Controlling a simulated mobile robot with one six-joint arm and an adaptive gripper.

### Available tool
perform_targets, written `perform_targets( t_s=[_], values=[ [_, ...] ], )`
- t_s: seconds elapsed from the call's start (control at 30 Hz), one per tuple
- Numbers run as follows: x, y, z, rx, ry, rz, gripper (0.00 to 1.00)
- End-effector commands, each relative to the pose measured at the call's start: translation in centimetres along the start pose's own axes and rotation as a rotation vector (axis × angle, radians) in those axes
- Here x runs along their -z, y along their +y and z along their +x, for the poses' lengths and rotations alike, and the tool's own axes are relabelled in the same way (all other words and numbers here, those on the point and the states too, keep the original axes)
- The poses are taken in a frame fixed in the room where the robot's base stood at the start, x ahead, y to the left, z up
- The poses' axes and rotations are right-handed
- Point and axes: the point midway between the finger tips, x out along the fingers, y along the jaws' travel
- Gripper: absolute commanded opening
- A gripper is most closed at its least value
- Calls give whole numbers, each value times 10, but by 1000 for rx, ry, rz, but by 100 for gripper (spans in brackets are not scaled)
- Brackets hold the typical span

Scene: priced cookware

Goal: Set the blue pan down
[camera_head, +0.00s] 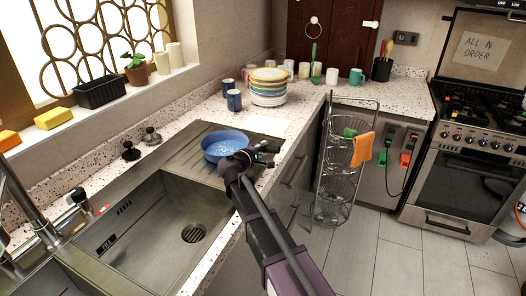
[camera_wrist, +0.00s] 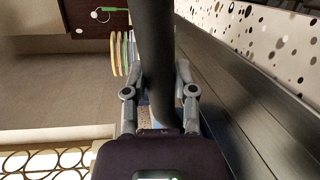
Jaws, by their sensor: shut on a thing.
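The blue pan (camera_head: 225,144) shows in the head view over the ribbed draining board (camera_head: 188,160) beside the sink. It looks roughly level, and I cannot tell whether its base touches the board. My gripper (camera_head: 250,158) is at the pan's right side. In the wrist view my gripper (camera_wrist: 157,88) is shut with its two fingers on either side of the pan's dark handle (camera_wrist: 154,45), which runs up the picture. The pan's bowl is mostly hidden in that view.
The sink basin (camera_head: 150,225) lies in front of the board. Stacked plates (camera_head: 268,88) and dark blue mugs (camera_head: 234,100) stand behind the pan on the speckled counter. A wire basket rack (camera_head: 338,185) stands on the floor to the right.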

Motion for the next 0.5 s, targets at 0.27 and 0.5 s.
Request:
perform_targets(
  t_s=[0.27,0.5],
  values=[
    [0,0,0,0,0,-1,70],
    [0,0,0,0,0,-1,70]
  ],
)
